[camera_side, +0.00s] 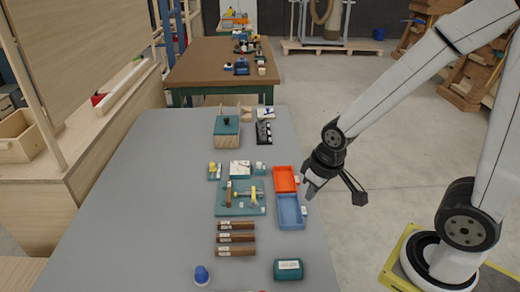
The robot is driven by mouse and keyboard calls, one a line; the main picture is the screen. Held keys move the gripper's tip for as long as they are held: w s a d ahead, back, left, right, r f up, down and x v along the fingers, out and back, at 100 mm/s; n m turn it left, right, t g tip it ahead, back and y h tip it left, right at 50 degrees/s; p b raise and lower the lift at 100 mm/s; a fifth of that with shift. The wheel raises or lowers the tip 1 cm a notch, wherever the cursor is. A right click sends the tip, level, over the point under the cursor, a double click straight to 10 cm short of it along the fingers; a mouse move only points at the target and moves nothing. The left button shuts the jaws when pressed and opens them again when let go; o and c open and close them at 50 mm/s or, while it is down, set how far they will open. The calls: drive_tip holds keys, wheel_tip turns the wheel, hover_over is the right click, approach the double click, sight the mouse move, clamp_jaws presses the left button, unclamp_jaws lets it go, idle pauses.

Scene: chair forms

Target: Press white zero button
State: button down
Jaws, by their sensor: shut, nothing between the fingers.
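My gripper (310,191) is shut and empty. It points down just above or beside the table's right edge, near the orange tray (285,179) and the blue tray (291,212). I cannot make out a white button marked zero; details are too small. A white-topped block (240,169) lies left of the orange tray, with a small teal and white piece (261,168) beside it. My gripper is apart from the white-topped block.
A teal board (238,198) with a yellow and grey part lies left of the blue tray. Brown bars (236,238), a blue knob (202,275) and a green box (288,270) lie nearer. A teal-topped wooden box (227,132) stands farther back. The grey table's left side (140,200) is clear.

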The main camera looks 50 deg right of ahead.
drive_tip(key=shift+w, duration=0.1)
drive_tip(key=n+t, duration=0.6)
drive_tip(key=n, duration=0.2)
hover_over(259, 166)
wheel_tip(259, 166, down, 6)
drive_tip(key=shift+d+f+t, duration=0.3)
drive_tip(key=shift+d+f, duration=0.1)
drive_tip(key=shift+d, duration=0.1)
drive_tip(key=shift+f, duration=0.15)
drive_tip(key=shift+f, duration=4.25)
